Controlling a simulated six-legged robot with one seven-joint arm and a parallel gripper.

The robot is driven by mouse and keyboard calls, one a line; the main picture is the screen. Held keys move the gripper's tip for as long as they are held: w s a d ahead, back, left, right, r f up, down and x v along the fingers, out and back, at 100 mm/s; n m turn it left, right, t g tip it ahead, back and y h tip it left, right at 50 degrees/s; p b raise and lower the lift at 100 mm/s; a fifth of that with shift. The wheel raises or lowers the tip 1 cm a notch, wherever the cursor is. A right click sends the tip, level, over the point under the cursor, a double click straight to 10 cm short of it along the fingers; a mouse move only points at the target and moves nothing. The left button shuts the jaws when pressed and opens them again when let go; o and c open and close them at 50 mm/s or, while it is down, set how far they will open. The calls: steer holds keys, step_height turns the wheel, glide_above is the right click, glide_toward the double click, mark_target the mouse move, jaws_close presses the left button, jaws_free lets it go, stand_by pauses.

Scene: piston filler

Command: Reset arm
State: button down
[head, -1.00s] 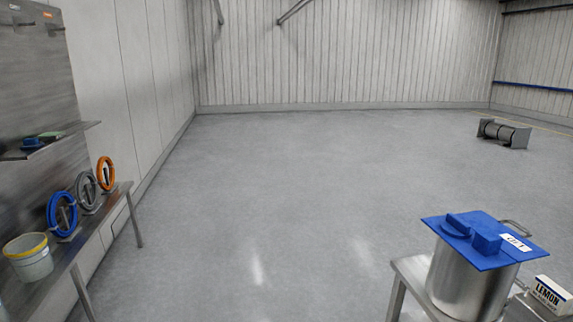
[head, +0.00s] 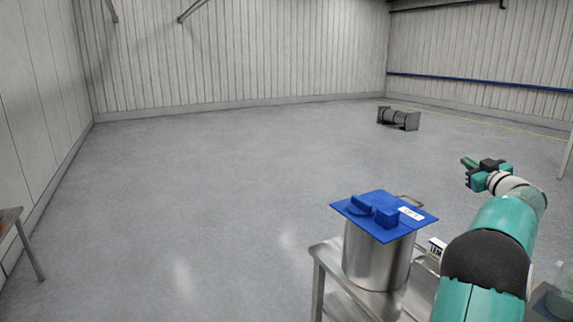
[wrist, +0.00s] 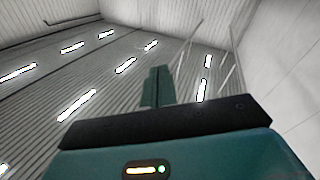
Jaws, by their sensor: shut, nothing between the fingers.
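My gripper (head: 468,163) shows at the right in the head view, at the end of my teal arm. It is raised above and to the right of the steel pot and points to the left. Its fingers are shut and hold nothing. In the wrist view the shut teal fingers (wrist: 158,86) stand up against the ceiling, and no object is near them.
A steel pot (head: 376,258) with a blue lid (head: 385,215) stands on a metal table (head: 328,262) below my gripper. A grey roller unit (head: 398,119) lies on the far floor.

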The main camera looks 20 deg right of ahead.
steer(key=w+a+r+m+g+h, duration=0.2)
steer(key=a+r+m+h, duration=0.15)
steer(key=a, duration=0.55)
steer(key=w+a+r+m+g+h, duration=0.1)
steer(key=w+a+r+m+h, duration=0.2)
steer(key=a, duration=0.7)
steer(key=s+a+f+g+y, duration=0.1)
steer(key=a+y, duration=0.1)
steer(key=a, duration=0.4)
steer(key=s+a+f+g+y, duration=0.1)
steer(key=a+f+y, duration=0.1)
steer(key=a, duration=0.4)
steer(key=s+a+f+n+g+y, duration=0.2)
steer(key=s+a+f, duration=0.4)
steer(key=a, duration=0.5)
steer(key=s+a+f+n+g+y, duration=0.2)
steer(key=s+a+f, duration=0.5)
steer(key=a, duration=0.5)
steer(key=s+a+f+n+g+y, duration=0.2)
steer(key=s+a+f, duration=0.4)
steer(key=s+a, duration=0.3)
steer(key=shift+s+a+f+g+y, duration=0.2)
steer(key=shift+a+f+g+y, duration=0.1)
steer(key=shift+a+g+y, duration=0.7)
steer(key=shift+a, duration=0.2)
